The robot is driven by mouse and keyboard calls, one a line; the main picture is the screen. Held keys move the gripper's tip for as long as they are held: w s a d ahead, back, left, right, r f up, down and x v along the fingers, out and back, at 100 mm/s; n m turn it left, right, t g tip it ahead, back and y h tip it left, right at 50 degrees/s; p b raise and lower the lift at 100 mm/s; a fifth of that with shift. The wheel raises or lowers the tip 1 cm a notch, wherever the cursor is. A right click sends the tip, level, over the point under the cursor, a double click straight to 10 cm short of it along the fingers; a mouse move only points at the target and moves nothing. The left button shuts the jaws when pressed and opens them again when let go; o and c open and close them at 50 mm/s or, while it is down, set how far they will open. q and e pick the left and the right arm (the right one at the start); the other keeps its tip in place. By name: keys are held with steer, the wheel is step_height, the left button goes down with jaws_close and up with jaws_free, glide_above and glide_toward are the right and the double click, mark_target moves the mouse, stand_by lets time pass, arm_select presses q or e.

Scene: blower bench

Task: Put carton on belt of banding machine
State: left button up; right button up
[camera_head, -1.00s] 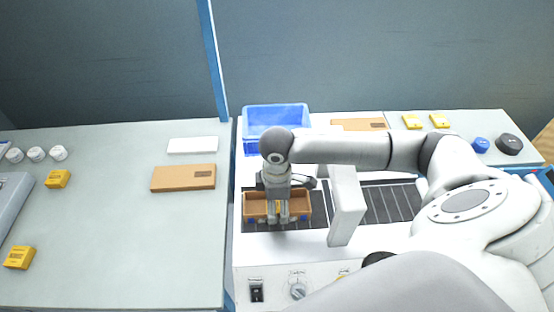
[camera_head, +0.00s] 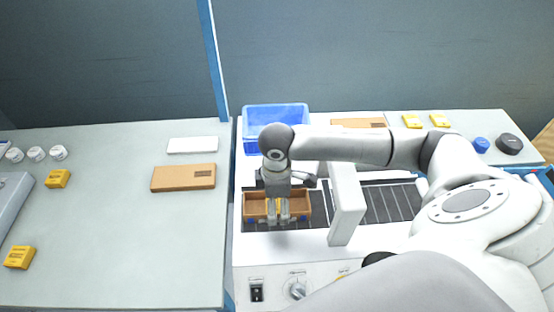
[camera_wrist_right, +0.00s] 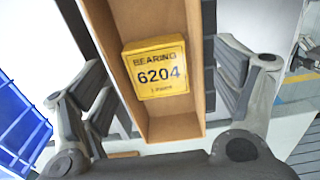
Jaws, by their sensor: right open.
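An open brown carton (camera_head: 299,204) lies on the left part of the dark belt (camera_head: 392,204) of the white banding machine (camera_head: 347,205). A yellow box marked "BEARING 6204" (camera_wrist_right: 160,74) sits inside the carton, as the right wrist view shows. My right gripper (camera_head: 278,218) points down at the carton. In the right wrist view its two fingers are spread on either side of the carton (camera_wrist_right: 172,128), with gaps between. The gripper hides part of the carton in the head view. My left gripper is not in view.
A blue bin (camera_head: 262,117) stands behind the machine's left end, close to my right arm. A flat brown carton (camera_head: 183,178) and a white slab (camera_head: 192,145) lie on the left bench. Yellow boxes (camera_head: 58,179) lie farther left. The machine's upright arch stands just right of the carton.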

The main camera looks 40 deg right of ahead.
step_height(320, 180, up, 11)
stand_by(0.3)
stand_by(0.5)
